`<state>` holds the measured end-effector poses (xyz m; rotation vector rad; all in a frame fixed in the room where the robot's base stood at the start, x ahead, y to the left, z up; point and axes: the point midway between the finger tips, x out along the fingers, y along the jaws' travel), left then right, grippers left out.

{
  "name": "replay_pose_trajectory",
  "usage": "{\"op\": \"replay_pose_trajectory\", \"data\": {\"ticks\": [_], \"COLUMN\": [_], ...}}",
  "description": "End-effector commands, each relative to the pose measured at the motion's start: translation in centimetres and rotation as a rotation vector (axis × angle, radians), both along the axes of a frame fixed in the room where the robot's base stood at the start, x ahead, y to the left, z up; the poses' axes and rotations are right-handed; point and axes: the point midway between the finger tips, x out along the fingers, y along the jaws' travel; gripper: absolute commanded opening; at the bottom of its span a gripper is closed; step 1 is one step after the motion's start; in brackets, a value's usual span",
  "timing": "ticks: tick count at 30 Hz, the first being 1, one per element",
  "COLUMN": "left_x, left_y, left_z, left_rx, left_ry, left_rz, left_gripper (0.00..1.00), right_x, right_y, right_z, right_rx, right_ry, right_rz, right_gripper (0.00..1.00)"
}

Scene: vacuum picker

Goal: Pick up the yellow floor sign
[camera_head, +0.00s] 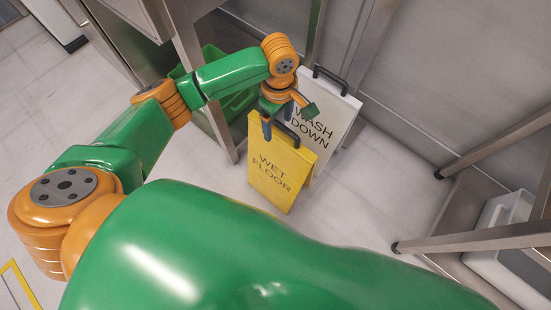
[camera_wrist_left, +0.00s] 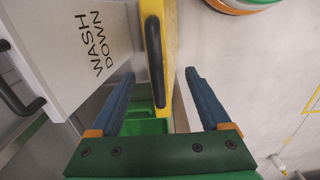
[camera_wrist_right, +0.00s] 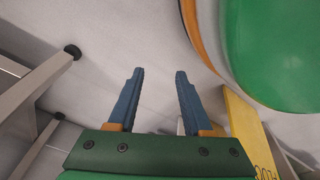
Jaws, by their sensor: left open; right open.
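The yellow floor sign (camera_head: 278,177), marked WET FLOOR, stands upright on the floor in the head view, with a dark handle (camera_head: 285,132) on top. My left gripper (camera_head: 277,121) is open above the sign's top edge. In the left wrist view, the black handle (camera_wrist_left: 155,60) and the sign's yellow edge (camera_wrist_left: 168,30) lie between the two blue fingers of the left gripper (camera_wrist_left: 160,76), with no clear contact. My right gripper (camera_wrist_right: 158,75) is open and empty in the right wrist view; the sign (camera_wrist_right: 242,125) shows to its right there. The head view hides the right gripper.
A white WASH DOWN sign (camera_head: 335,118) with a dark handle stands close behind the yellow one. A green bin (camera_head: 232,90) sits at left behind a metal table leg (camera_head: 205,85). Metal frame legs (camera_head: 480,243) and a white container (camera_head: 505,235) are at right. Floor between is clear.

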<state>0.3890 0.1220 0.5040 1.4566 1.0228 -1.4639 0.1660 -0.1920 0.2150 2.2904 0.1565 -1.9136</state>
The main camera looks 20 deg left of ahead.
Motion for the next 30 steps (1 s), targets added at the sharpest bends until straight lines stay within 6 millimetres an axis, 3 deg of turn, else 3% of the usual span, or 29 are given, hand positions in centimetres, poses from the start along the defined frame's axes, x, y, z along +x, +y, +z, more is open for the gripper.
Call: {"op": "replay_pose_trajectory", "data": {"ticks": [7, 13, 20, 21, 30], "left_x": [0.1, 0.1, 0.1, 0.1, 0.1], "left_y": [-0.7, -0.7, -0.7, -0.7, -0.7], "left_z": [-5.1, -6.3, -6.3, -6.3, -6.3], "left_rx": [0.000, 0.000, 0.000, 0.000, 0.000], "left_ry": [0.001, 0.000, 0.000, 0.000, 0.000], "left_rz": [-0.001, 0.000, -0.001, -0.001, -0.001], "left_gripper": [0.81, 0.81, 0.81, 0.78, 0.00], "right_x": [2.1, 3.9, 4.1, 4.1, 4.1], "right_y": [1.9, 2.2, 2.3, 2.3, 2.3], "right_z": [-0.8, 1.5, 1.9, 1.9, 1.9], "right_rx": [0.027, 0.032, 0.032, 0.032, 0.032], "right_ry": [-0.008, -0.022, -0.022, -0.022, -0.022], "right_rz": [0.000, -0.004, -0.005, -0.005, -0.004], "right_gripper": [0.50, 0.50, 0.50, 0.50, 0.50]}}
